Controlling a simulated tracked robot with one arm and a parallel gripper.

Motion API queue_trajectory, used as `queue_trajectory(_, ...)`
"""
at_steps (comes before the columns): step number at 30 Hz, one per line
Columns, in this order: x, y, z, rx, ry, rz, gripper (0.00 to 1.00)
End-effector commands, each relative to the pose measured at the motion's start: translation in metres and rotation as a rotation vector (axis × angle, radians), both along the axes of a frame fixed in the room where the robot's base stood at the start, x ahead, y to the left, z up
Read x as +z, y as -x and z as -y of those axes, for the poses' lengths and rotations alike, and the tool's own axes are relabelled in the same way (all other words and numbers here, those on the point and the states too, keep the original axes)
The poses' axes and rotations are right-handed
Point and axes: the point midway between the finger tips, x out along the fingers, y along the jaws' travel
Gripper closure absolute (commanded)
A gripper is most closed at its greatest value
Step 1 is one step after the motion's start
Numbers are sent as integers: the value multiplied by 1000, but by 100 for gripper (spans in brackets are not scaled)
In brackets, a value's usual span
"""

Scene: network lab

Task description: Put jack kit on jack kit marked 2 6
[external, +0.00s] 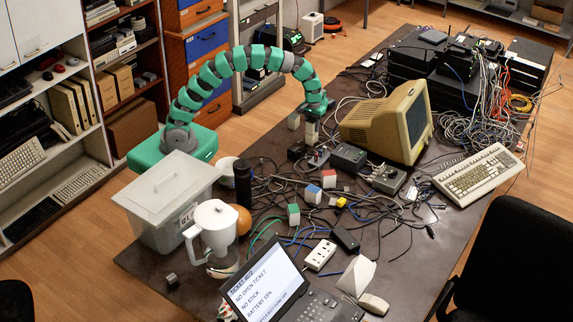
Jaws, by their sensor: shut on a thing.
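My green segmented arm arches over the table from the left. My gripper (313,118) points down near the table's middle, shut on a small pale block (312,132); fingers and block are small here, and I cannot tell whether it is the jack kit. Below it is a small dark device (318,158). I cannot read a "2 6" marking on anything.
A beige monitor (385,122) stands right of my gripper, with a grey box (348,157) nearer. Cables cover the table's middle. A lidded plastic bin (168,200), white jug (216,228) and laptop (268,285) stand in front. A keyboard (478,172) lies at right.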

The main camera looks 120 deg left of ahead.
Motion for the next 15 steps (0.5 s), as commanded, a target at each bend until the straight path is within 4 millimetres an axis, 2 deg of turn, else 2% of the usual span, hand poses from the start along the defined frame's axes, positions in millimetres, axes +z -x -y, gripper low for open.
queue_trajectory(2, -1, 0, 0, 0, 0, 0, 89)
queue_trajectory(3, -2, 0, 0, 0, 0, 0, 61)
queue_trajectory(5, -1, 0, 0, 0, 0, 0, 44)
queue_trajectory(6, -1, 0, 0, 0, 0, 0, 42)
queue_trajectory(15, 1, 0, 0, 0, -1, 0, 42)
